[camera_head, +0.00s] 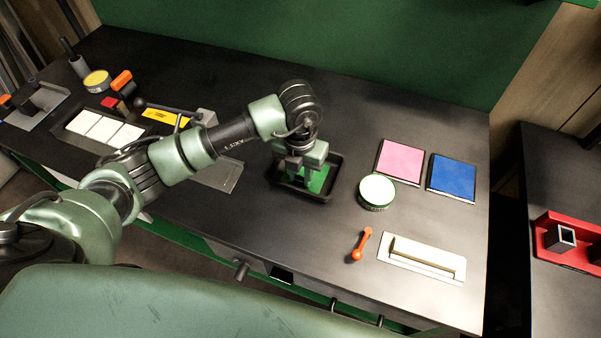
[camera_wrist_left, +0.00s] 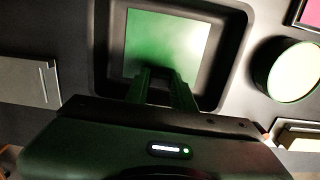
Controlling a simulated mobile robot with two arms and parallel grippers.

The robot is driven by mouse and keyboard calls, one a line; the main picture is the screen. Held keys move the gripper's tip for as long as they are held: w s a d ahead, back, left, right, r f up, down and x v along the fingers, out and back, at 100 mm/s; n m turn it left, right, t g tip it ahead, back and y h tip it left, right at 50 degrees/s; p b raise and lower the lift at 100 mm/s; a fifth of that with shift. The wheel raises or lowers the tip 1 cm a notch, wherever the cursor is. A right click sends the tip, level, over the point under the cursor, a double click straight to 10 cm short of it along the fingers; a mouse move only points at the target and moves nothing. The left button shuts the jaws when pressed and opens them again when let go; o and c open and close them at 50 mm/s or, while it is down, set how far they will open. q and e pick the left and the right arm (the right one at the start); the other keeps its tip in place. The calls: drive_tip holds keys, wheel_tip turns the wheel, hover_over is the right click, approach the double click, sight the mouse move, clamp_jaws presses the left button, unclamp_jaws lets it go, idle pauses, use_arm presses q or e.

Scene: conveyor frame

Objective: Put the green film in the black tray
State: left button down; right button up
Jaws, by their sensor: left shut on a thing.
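The black tray (camera_head: 333,174) stands near the middle of the dark table; its raised rim also shows in the left wrist view (camera_wrist_left: 238,45). The green film (camera_head: 318,181) is a flat square that appears within the tray's rim, and in the left wrist view (camera_wrist_left: 165,42) it fills much of the tray opening. My left gripper (camera_head: 300,177) points down over the tray. Its fingers (camera_wrist_left: 163,88) are shut on the film's near edge. Whether the film touches the tray floor I cannot tell. My right gripper is not in view.
A round green-sided tin with a pale top (camera_head: 377,190) stands just right of the tray. Pink (camera_head: 401,160) and blue (camera_head: 452,176) squares lie farther right. An orange handle (camera_head: 361,244) and a cream block (camera_head: 422,256) lie in front. White squares (camera_head: 103,129) lie left.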

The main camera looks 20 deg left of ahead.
sight(300, 179)
use_arm(q)
drive_tip(key=shift+f, duration=0.2)
drive_tip(key=c, duration=1.2)
unclamp_jaws()
drive_tip(key=shift+r, duration=0.15)
drive_tip(key=shift+r, duration=0.6)
drive_tip(key=r+b, duration=0.1)
drive_tip(key=r, duration=1)
drive_tip(key=shift+s+b, duration=0.2)
drive_tip(key=shift+b, duration=0.2)
